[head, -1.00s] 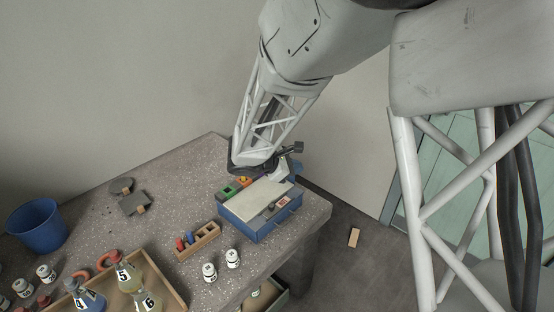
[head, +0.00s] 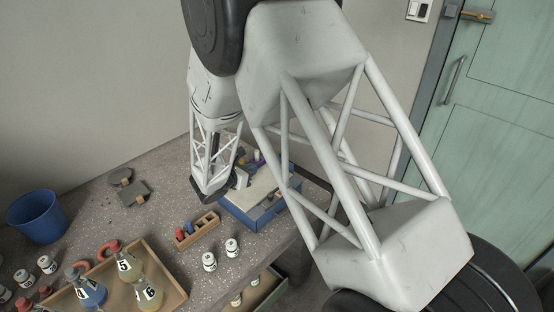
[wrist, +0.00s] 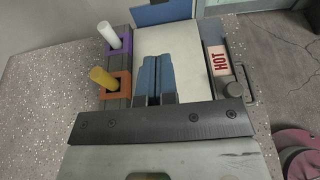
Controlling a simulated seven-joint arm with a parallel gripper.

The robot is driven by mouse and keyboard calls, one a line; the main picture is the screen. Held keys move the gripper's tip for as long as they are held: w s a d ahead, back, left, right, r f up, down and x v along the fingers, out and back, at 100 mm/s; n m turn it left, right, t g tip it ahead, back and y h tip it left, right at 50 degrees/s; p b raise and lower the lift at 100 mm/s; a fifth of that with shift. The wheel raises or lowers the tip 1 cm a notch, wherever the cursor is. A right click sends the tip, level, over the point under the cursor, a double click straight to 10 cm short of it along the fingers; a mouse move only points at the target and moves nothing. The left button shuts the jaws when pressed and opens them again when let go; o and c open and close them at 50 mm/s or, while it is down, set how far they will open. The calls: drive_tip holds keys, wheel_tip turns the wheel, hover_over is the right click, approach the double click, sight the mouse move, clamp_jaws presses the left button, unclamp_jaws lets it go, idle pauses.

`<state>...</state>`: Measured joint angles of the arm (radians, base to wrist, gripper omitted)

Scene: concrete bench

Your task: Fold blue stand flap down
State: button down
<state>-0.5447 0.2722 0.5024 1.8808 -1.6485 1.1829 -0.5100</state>
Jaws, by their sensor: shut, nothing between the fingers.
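A blue stand (head: 246,218) with a pale flat top sits at the bench's right end in the head view, partly hidden by my arm. In the wrist view its pale top (wrist: 184,45) runs beneath my gripper. A blue panel (wrist: 165,13) shows beyond the far end of that top, cut off by the picture edge; I cannot tell its exact tilt. My gripper (wrist: 154,70) is shut and empty, with its fingers over the pale top. In the head view my gripper (head: 242,180) is beside the left part of the stand, and its contact with anything is unclear.
A red HOT label (wrist: 218,60) and a dark knob (wrist: 233,90) lie along the stand's right side. A white cylinder (wrist: 109,35) and a yellow cylinder (wrist: 102,77) stand in holders at left. A small wooden rack (head: 198,230) and white bottles (head: 210,261) stand nearer.

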drive_tip(key=shift+w+d, duration=0.1)
drive_tip(key=shift+w, duration=0.05)
idle(0.3)
drive_tip(key=x, duration=1.2)
drive_tip(key=shift+d+r, duration=0.1)
drive_tip(key=shift+r, duration=0.1)
drive_tip(key=shift+w+d, duration=0.55)
drive_tip(key=shift+w, duration=0.05)
drive_tip(key=shift+w+d+r+g+y, duration=0.2)
drive_tip(key=shift+w+d+g+y, duration=0.1)
drive_tip(key=shift+g+y, duration=0.25)
drive_tip(key=shift+w+d+r+g+y, duration=0.2)
drive_tip(key=shift+w+d+g+y, duration=0.5)
drive_tip(key=shift+g+y, duration=0.35)
drive_tip(key=w+d+f+g+y, duration=0.2)
drive_tip(key=w+d+g+y, duration=0.2)
drive_tip(key=g+y, duration=0.2)
drive_tip(key=shift+f+g+y, duration=0.15)
drive_tip(key=shift+g+y, duration=0.15)
drive_tip(key=shift+g, duration=0.2)
drive_tip(key=shift+w+f, duration=0.1)
